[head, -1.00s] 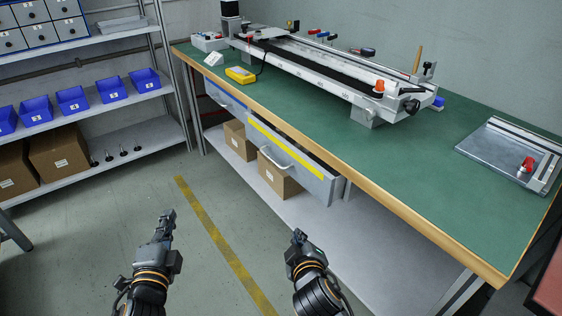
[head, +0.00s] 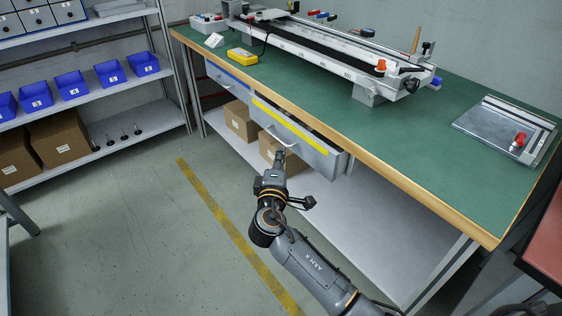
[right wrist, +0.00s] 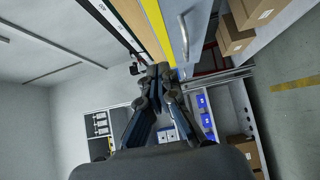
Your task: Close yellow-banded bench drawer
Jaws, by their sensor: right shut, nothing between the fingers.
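The yellow-banded drawer (head: 318,158) hangs under the green bench. It stands partly out, with its grey front and curved handle (head: 272,138) facing the aisle and a dark gap behind its top edge. My right gripper (head: 280,157) is shut and empty, and its tips are at the drawer front close to the handle. I cannot tell if they touch. In the right wrist view the shut fingers (right wrist: 158,70) point toward the yellow band (right wrist: 157,28), and the handle also shows there (right wrist: 184,38). My left gripper is out of view.
A blue-banded drawer (head: 228,80) sits left of it under the bench (head: 400,140). Cardboard boxes (head: 240,121) stand on the bench's lower shelf (head: 350,215). The gantry rail (head: 330,58) stands on top. A shelf rack with blue bins (head: 72,84) is at left. The floor between is clear.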

